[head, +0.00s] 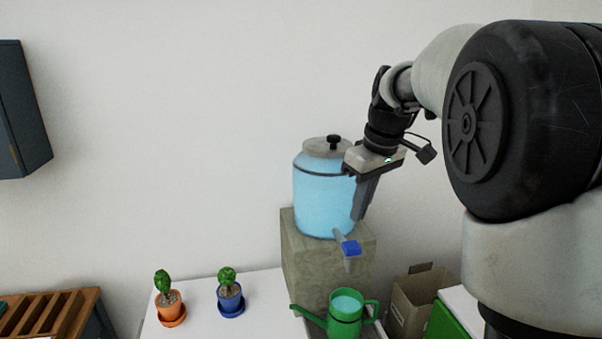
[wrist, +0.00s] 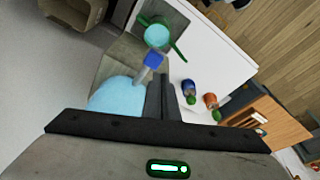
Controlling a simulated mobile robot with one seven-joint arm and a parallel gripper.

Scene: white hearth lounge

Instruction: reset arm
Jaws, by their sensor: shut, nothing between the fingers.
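My gripper (head: 358,217) is shut and empty. In the head view it hangs with its fingers pointing down, in front of the right side of a blue water dispenser (head: 320,195). The dispenser has a grey lid with a black knob and a tap with a blue lever (head: 350,247). I cannot tell whether the fingers touch the dispenser. In the wrist view the closed fingers (wrist: 162,82) show beside the blue dispenser (wrist: 118,95) and its tap.
The dispenser stands on a grey stone block (head: 310,265). A green watering can (head: 345,312) holding water is below the tap. Orange (head: 170,308) and blue (head: 230,300) potted plants stand on the white table (head: 190,328). A cardboard box (head: 410,300) is at right.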

